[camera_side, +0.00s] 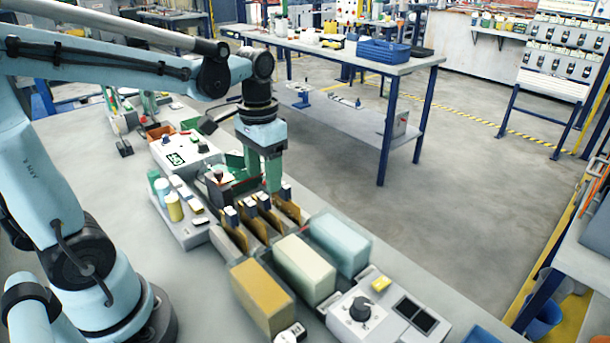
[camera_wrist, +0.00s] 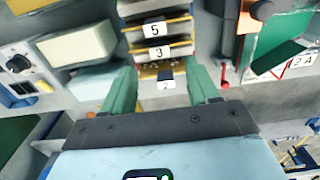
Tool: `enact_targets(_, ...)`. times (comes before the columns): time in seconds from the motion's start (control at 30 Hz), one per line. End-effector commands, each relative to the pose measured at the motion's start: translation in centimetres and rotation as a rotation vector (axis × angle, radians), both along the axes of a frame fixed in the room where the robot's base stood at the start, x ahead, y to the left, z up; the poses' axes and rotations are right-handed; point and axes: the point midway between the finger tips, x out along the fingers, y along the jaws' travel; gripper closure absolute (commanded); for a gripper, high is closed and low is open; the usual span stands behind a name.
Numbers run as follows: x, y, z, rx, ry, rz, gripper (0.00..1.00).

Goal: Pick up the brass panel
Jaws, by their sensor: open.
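Several upright brass-coloured panels with dark clips on top stand in a row in a rack; one brass panel (camera_side: 292,211) is at the row's far right end. In the wrist view a brass panel (camera_wrist: 150,71) lies between the fingertips' lines, with a dark clip and a partly hidden white tag. Panels tagged 3 and 5 stand beyond it. My gripper (camera_side: 272,188) points down over the far end of the rack, its green fingers apart. In the wrist view my gripper (camera_wrist: 164,70) is open and empty; I cannot tell whether the fingers touch the panel.
Yellow (camera_side: 262,298), cream (camera_side: 303,269) and pale blue (camera_side: 340,242) blocks stand in front of the rack. A control box with a black knob (camera_side: 361,309) is nearer. A white device (camera_side: 188,155) and small cylinders (camera_side: 174,207) sit left of the rack. The bench's left part is clear.

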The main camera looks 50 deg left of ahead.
Motion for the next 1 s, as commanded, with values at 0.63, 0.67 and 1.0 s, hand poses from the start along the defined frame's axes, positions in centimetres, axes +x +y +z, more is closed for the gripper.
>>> enact_targets(0.63, 0.0, 0.1, -4.7, 0.001, -0.001, 0.001, 0.4)
enact_targets(0.67, 0.0, 0.1, -4.7, 0.001, -0.001, 0.001, 0.4)
enact_targets(1.0, 0.0, 0.1, -4.7, 0.001, -0.001, 0.001, 0.83)
